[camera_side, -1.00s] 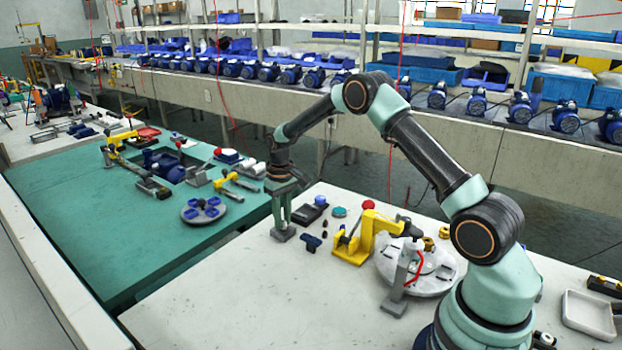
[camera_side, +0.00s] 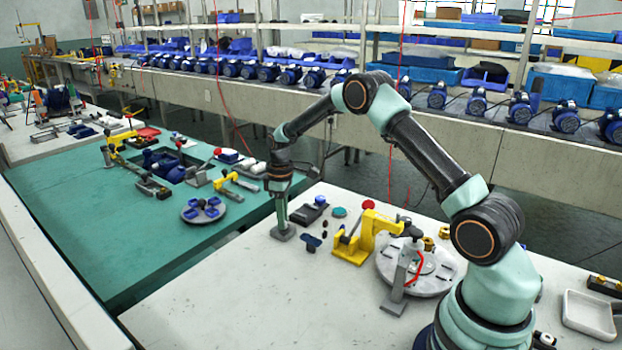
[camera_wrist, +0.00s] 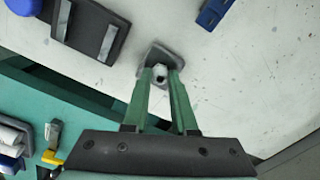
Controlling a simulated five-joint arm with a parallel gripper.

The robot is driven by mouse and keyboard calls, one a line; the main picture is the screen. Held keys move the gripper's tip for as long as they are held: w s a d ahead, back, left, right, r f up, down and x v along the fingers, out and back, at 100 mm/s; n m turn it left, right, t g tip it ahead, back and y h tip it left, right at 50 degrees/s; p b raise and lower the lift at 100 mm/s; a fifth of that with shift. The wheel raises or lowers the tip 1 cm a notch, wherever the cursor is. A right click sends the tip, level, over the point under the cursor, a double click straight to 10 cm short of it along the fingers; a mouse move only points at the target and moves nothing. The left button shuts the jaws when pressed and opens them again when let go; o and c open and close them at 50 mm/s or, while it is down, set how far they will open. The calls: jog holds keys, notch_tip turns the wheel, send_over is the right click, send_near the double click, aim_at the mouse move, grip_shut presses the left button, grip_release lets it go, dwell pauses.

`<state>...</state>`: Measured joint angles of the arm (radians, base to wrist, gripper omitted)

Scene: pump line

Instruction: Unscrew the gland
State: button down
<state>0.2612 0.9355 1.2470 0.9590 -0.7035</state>
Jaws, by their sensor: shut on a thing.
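My gripper (camera_side: 281,222) points straight down at the left end of the white bench in the side view. In the wrist view my gripper's green fingers (camera_wrist: 160,77) are shut on a small pale round piece, the gland (camera_wrist: 160,71). The gland sits over a small grey block (camera_wrist: 154,53), which also shows in the side view (camera_side: 284,235) standing on the bench. In the side view the fingers hide the gland. I cannot tell how far it is threaded in.
A dark tray (camera_side: 308,213) lies close behind the block, and small dark blue parts (camera_side: 312,242) lie to its right. A yellow clamp (camera_side: 365,236) and a round grey plate (camera_side: 440,270) stand further right. The green bench (camera_side: 110,245) is at the left.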

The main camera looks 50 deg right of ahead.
jog(key=n, duration=0.5)
jog(key=shift+n, duration=1)
jog(key=n, duration=0.3)
jog(key=shift+n, duration=0.3)
jog(key=n, duration=0.3)
jog(key=shift+n, duration=0.4)
jog(key=shift+n, duration=0.5)
jog(key=n, duration=0.5)
jog(key=shift+n, duration=0.3)
